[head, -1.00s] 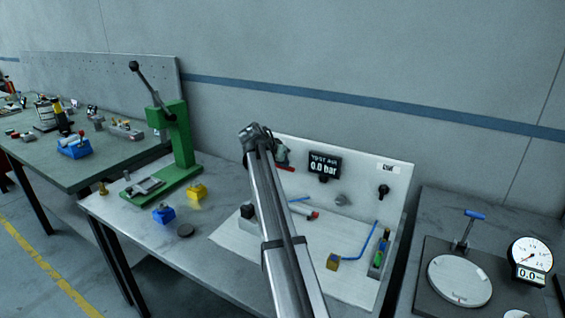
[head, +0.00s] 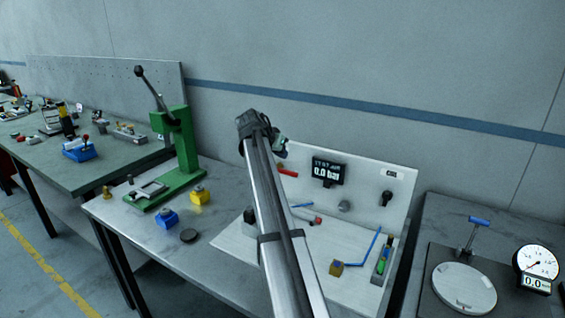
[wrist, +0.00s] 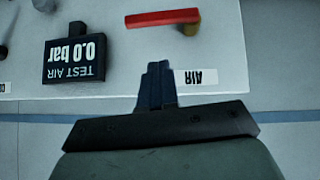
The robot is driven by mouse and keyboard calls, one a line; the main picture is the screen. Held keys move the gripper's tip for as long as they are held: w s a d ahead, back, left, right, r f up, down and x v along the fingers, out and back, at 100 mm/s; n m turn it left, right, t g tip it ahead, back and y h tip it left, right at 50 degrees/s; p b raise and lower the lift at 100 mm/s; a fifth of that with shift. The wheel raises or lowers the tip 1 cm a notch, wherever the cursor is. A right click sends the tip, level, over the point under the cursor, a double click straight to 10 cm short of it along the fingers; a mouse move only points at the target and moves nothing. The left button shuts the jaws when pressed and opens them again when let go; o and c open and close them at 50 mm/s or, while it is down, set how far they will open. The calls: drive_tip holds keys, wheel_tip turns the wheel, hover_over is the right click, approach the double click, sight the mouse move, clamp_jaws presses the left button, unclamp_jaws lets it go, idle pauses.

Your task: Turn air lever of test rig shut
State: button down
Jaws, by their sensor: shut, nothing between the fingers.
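The red air lever (wrist: 163,17) lies horizontal on the test rig panel, with a brass pivot (wrist: 190,28) at its right end in the wrist view. In the head view the lever (head: 288,173) shows just right of my arm, partly hidden. My gripper (wrist: 158,70) is shut and empty. Its fingertips are beside the AIR label (wrist: 197,77), apart from the lever in the wrist picture. The gripper (head: 281,147) shows small in the head view, above the lever. The test air display (wrist: 75,58) reads 0.0 bar.
The rig's white panel (head: 362,165) also carries a black knob (head: 387,197) and a grey round fitting (head: 344,206). A blue tube (head: 372,247) and small parts are on its base. A green press (head: 180,150) stands left; a gauge (head: 540,265) stands right.

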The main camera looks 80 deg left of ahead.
drive_tip(key=v, duration=0.8)
drive_tip(key=shift+d, duration=0.45)
drive_tip(key=shift+r, duration=0.1)
